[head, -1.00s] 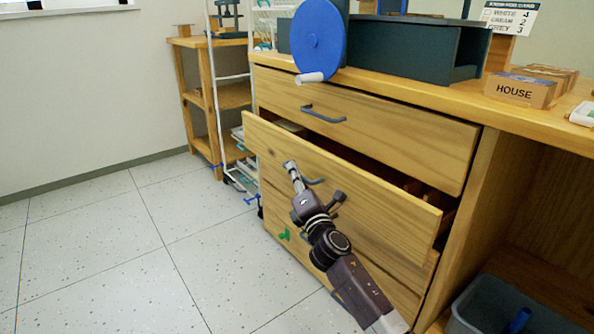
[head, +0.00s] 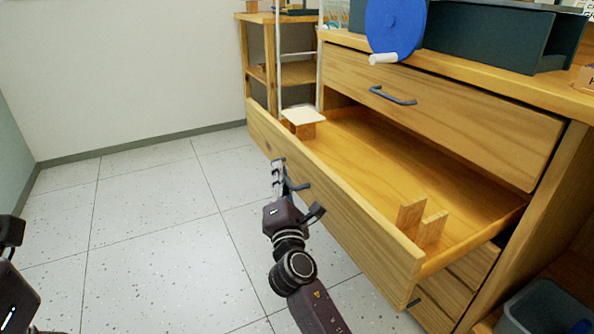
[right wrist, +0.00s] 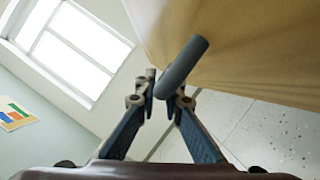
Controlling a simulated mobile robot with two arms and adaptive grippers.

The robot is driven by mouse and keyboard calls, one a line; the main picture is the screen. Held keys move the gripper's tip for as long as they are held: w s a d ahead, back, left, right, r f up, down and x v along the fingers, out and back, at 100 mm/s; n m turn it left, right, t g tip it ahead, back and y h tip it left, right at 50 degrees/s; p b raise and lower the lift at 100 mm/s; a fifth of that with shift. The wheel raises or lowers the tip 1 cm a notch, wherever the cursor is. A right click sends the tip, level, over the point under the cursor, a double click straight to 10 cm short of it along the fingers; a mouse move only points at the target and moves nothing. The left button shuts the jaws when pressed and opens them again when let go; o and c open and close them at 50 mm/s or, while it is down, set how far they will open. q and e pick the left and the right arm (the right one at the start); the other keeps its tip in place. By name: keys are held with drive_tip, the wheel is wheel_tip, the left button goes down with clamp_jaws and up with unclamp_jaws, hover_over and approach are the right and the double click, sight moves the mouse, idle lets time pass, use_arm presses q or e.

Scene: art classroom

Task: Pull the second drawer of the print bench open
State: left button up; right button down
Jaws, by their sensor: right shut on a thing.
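The second drawer (head: 345,222) of the print bench stands far out in the head view, its inside in plain sight. My right gripper (head: 279,174) is at the drawer front, shut on its dark bar handle (head: 297,187). In the right wrist view the grey handle (right wrist: 184,64) passes between the fingertips (right wrist: 165,92), with the wooden drawer front (right wrist: 245,45) behind it. A dark part of my left arm shows at the lower left edge of the head view; its fingertips are not visible.
The top drawer (head: 440,118) is shut. Inside the open drawer are a pale-topped wooden block (head: 303,130) and two small upright wooden pieces (head: 410,214). A grey bin (head: 545,308) stands at lower right. The tiled floor (head: 150,215) to the left is clear.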

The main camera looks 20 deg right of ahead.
drive_tip(key=shift+a+f, duration=0.1)
drive_tip(key=shift+a, duration=0.45)
drive_tip(key=c, duration=2)
unclamp_jaws()
drive_tip(key=shift+c, duration=0.2)
drive_tip(key=v, duration=1.2)
